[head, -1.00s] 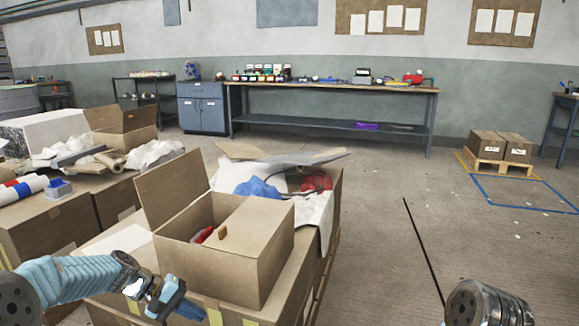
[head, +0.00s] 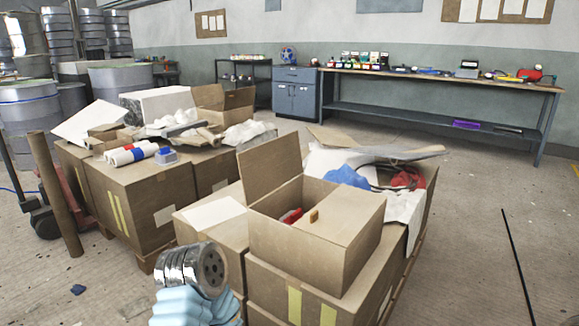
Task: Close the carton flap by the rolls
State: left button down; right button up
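Rolls (head: 132,153), white with red and blue bands, lie on the brown boxes at the left. In the middle, a brown carton (head: 330,232) stands on stacked boxes. Its left flap (head: 270,165) stands up, leaning left, and its right flap (head: 352,214) lies flat over the top. A red thing (head: 291,215) shows in the gap between the flaps. A second open carton (head: 235,107) with raised flaps stands behind the rolls. Neither gripper shows; only a metallic joint and pale blue sleeve of my arm show at the bottom, in front of the stacked boxes.
A blue cloth (head: 347,177), sheets and a red coil (head: 407,180) lie behind the middle carton. A brown post (head: 55,195) and a pallet jack (head: 45,222) stand at the left.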

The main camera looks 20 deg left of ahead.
aim_at(263, 168)
jog(key=j+z, duration=0.15)
jog(key=j, duration=0.4)
jog(key=i+j+z, duration=0.15)
jog(key=j, duration=0.45)
jog(key=k+j+z, duration=0.15)
jog(key=j, duration=0.4)
jog(key=j+z, duration=0.15)
jog(key=j, duration=0.4)
jog(key=j+z, duration=0.15)
jog(key=j, duration=0.4)
jog(key=k+j+z, duration=0.2)
jog(key=j, duration=0.35)
jog(key=j+z, duration=0.15)
jog(key=j, duration=0.4)
jog(key=k+l, duration=0.1)
jog(key=l, duration=0.2)
